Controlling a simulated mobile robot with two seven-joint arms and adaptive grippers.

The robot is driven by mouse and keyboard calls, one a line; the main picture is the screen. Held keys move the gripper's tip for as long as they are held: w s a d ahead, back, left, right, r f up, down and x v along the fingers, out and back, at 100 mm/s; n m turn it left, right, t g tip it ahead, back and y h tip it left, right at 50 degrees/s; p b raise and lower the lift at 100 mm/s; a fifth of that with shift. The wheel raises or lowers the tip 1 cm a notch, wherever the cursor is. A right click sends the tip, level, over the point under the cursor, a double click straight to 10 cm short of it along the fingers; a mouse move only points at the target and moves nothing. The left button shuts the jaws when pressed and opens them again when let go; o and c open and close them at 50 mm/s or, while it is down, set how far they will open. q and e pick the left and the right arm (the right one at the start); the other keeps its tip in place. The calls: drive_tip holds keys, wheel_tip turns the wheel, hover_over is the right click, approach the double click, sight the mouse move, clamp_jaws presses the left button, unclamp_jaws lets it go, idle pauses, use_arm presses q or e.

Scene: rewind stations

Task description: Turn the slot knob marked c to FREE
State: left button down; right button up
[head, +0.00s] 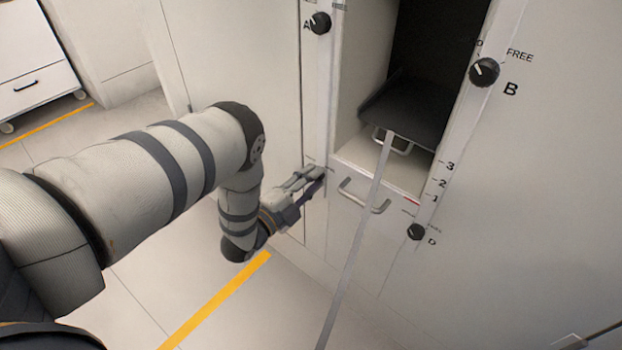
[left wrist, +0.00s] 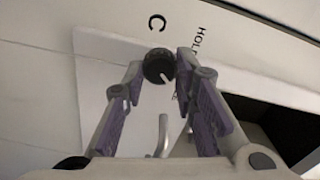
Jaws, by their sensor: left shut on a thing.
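The black knob marked C (left wrist: 158,66) is on the pale front panel in the left wrist view. Its white line points to the lower right there. My left gripper (left wrist: 160,82) is shut on this knob, a finger on each side. In the head view my left gripper (head: 318,180) is against the cabinet post left of the open bay, and its fingers hide the knob.
Other black knobs are A (head: 320,23), B (head: 484,72) with FREE beside it, and D (head: 416,231). The open bay holds a dark sloping tray (head: 405,108). A pale strip (head: 352,250) runs down from it past a metal handle (head: 356,198).

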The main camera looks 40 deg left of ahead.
use_arm(q)
drive_tip(key=shift+m, duration=0.3)
idle(0.4)
drive_tip(key=c, duration=1.3)
unclamp_jaws()
drive_tip(key=shift+s, duration=0.1)
drive_tip(key=s+a, duration=0.1)
drive_tip(key=s, duration=1)
drive_tip(key=shift+s, duration=0.4)
